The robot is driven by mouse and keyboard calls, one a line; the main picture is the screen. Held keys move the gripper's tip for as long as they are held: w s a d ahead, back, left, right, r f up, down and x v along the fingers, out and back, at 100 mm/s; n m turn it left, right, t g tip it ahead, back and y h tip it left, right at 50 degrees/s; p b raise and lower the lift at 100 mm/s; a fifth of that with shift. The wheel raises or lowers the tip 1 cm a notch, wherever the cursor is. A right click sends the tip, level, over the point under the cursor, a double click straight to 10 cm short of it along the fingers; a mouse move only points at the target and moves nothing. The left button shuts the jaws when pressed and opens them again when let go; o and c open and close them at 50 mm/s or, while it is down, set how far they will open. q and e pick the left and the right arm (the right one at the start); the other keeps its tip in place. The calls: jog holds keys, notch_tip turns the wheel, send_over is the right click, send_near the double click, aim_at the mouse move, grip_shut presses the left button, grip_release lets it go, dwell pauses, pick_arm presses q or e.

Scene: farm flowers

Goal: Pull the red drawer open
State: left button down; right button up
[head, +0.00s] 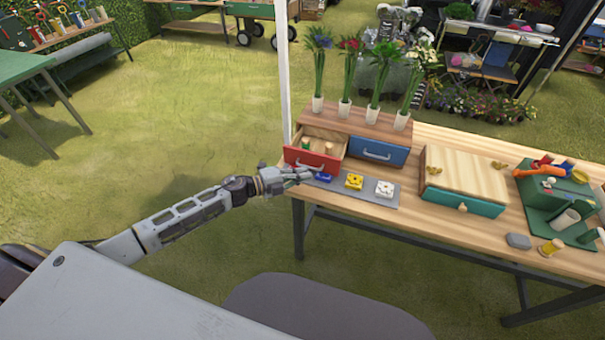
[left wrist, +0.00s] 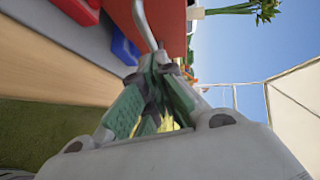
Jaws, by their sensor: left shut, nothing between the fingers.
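The red drawer (head: 312,159) is at the left end of the wooden cabinet on the table. It stands pulled out, with its wooden inside and small items showing. My left gripper (head: 306,173) is low in front of the red drawer face. In the left wrist view, the drawer's red front (left wrist: 172,22) and metal handle (left wrist: 143,22) are just beyond my gripper tips (left wrist: 160,65). The fingers are shut with nothing between them. The tips look very close to the handle; I cannot tell whether they touch it. My right gripper is not in view.
A blue drawer (head: 378,151) is beside the red one. A grey mat (head: 332,187) with blue, yellow and white blocks lies in front. Several potted flowers stand on the cabinet. A wooden box (head: 466,173) and a green organizer (head: 545,198) are to the right.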

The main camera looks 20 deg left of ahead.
aim_at(314, 159)
pick_arm(q)
jog(key=shift+w, duration=0.3)
jog(key=shift+f, duration=0.1)
jog(key=shift+w, duration=1.45)
jog(key=shift+s, duration=0.2)
